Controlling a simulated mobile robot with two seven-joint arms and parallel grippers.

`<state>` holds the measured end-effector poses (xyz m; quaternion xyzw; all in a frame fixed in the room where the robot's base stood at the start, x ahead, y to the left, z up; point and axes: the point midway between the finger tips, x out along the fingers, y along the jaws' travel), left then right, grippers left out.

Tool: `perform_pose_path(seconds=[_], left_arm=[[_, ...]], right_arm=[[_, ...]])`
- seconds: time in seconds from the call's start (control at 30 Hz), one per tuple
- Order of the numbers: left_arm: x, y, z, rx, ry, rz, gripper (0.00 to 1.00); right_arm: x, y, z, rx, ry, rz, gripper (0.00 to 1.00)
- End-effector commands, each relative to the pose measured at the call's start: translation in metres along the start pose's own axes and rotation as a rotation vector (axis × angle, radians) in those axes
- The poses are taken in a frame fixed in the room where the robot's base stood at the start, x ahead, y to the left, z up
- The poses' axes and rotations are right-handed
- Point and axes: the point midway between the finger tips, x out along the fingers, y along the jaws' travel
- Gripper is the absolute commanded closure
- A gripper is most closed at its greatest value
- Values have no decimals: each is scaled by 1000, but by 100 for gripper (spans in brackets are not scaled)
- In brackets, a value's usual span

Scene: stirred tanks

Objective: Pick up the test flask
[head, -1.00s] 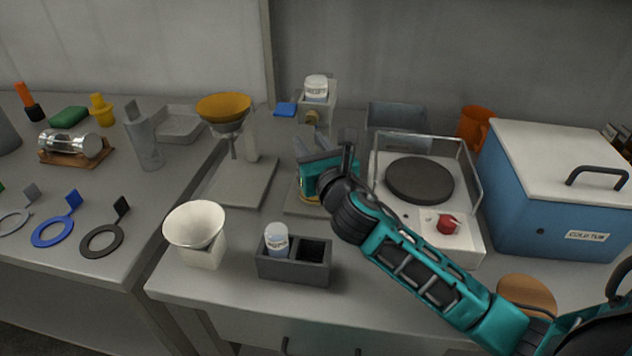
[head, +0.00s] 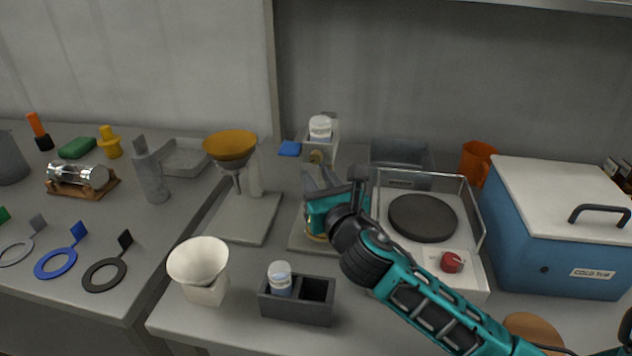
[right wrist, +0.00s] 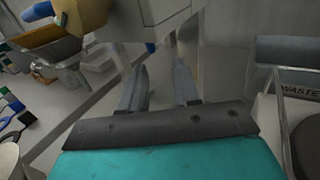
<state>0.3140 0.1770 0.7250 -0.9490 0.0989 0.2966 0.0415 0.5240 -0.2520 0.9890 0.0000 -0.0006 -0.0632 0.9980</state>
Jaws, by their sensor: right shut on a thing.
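My right gripper (head: 320,172) is over a grey plate (head: 298,238) in the middle of the bench, fingers pointing away towards the back. In the right wrist view its two grey fingers (right wrist: 158,78) stand apart, with a faint clear shape between them. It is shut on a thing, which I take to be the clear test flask. Its outline is hard to make out, and my teal hand hides most of it in the head view. A thin yellow ring (head: 316,238) shows just below the hand. My left gripper is not in view.
A funnel stand with an orange bowl (head: 230,146) is to the left and a hot plate with a clear guard (head: 423,217) to the right. A dark two-slot rack (head: 297,310) and a white funnel (head: 198,262) stand in front. A blue cold tub (head: 560,240) is far right.

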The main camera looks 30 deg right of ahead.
Motion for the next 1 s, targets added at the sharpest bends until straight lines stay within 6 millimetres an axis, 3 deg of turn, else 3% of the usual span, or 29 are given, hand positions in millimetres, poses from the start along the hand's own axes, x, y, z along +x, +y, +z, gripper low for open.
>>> perform_pose_path(seconds=[0.3,0.5,0.73,1.0], left_arm=[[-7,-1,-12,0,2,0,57],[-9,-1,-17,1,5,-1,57],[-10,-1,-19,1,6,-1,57],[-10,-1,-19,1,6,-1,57]], right_arm=[[-63,1,32,-1,2,3,100],[-94,0,49,0,2,2,100],[-116,0,60,0,1,1,100],[-121,0,62,0,1,0,100]])
